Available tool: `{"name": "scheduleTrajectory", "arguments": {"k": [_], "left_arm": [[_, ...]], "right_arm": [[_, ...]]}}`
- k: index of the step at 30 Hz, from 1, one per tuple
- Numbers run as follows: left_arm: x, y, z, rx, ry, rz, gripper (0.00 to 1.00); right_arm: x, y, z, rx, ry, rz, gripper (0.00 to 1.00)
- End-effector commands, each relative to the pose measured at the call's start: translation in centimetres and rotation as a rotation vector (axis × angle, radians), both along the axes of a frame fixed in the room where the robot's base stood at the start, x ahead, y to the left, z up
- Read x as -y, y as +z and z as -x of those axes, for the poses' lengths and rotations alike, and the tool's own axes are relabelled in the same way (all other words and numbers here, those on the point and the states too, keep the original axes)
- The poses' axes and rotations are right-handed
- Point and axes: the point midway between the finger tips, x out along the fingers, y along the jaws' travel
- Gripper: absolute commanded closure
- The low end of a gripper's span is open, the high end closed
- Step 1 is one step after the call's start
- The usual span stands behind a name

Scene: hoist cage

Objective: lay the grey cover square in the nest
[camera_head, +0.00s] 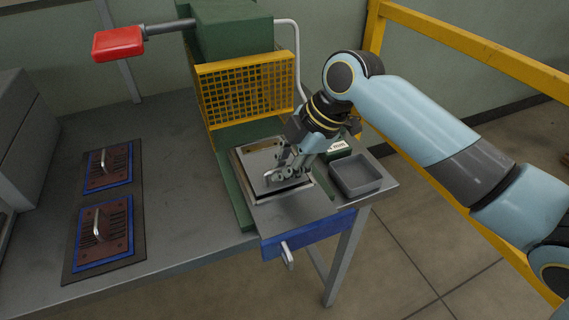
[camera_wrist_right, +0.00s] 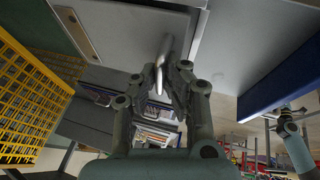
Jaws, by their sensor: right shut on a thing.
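The grey cover square (camera_head: 257,161) is a flat plate with a bar handle (camera_wrist_right: 163,52). In the head view it lies at the nest (camera_head: 252,201), a light-edged square frame on the bench. I cannot tell whether it is fully down in the frame. My right gripper (camera_head: 277,178) is shut on the handle and hides the plate's right part. In the wrist view its fingers (camera_wrist_right: 167,82) close around the handle, with the plate above. Part of what looks like my left arm and gripper (camera_wrist_right: 285,118) shows small at the wrist view's right; its jaws are unclear.
A yellow mesh guard (camera_head: 245,88) and green press body (camera_head: 232,30) with a red-knobbed lever (camera_head: 118,43) stand behind the nest. A grey tray (camera_head: 357,175) is at its right, a blue drawer (camera_head: 310,234) below. Two brown handled plates (camera_head: 108,167) lie at left.

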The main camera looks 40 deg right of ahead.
Motion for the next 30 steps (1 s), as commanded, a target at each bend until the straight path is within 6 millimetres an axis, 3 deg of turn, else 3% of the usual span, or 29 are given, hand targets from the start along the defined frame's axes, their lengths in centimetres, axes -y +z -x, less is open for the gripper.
{"name": "scheduleTrajectory", "arguments": {"k": [30], "left_arm": [[-0.03,-0.24,0.01,0.000,0.000,0.000,0.60]], "right_arm": [[0.00,-0.89,0.00,0.000,0.000,0.000,1.00]]}}
